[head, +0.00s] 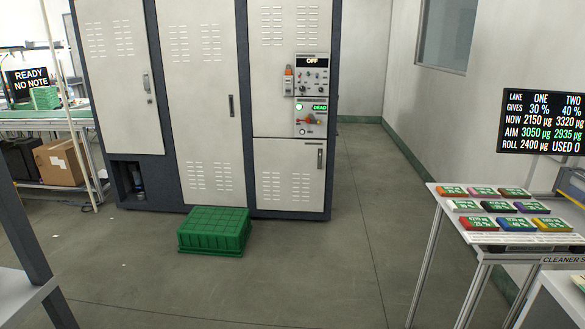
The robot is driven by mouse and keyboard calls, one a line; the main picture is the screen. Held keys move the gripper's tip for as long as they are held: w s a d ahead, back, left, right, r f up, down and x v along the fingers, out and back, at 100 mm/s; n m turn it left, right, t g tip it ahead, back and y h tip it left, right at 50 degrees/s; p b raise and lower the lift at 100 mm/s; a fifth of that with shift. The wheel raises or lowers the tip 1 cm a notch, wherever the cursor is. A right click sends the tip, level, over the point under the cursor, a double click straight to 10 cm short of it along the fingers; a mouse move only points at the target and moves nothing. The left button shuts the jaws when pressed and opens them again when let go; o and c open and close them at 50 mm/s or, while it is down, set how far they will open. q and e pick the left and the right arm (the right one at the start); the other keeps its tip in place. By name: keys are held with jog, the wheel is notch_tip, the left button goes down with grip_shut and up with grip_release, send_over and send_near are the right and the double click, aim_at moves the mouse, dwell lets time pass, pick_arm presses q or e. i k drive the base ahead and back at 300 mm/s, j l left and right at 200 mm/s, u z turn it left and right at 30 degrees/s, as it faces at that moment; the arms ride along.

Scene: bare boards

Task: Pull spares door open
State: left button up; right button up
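A tall grey cabinet with dark frames stands ahead and has several light doors, all looking shut. No readable label marks which one is the spares door. The left door (113,85) has a handle (146,82) near its right edge. The middle door (198,90) has a dark handle (231,106). The lower right door (285,178) has a handle (320,158) at its upper right. A green crate (214,231) sits upside down or lidded on the floor before the middle door. Neither of my grippers is in view.
A control panel (312,78) reads OFF and DEAD. At right, a stand (435,198) holds coloured blocks below a screen (541,121). A workbench (40,122) with boxes beneath is at left. The floor (300,270) between is mostly clear.

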aim_at(290, 173)
jog(key=i, duration=2.3)
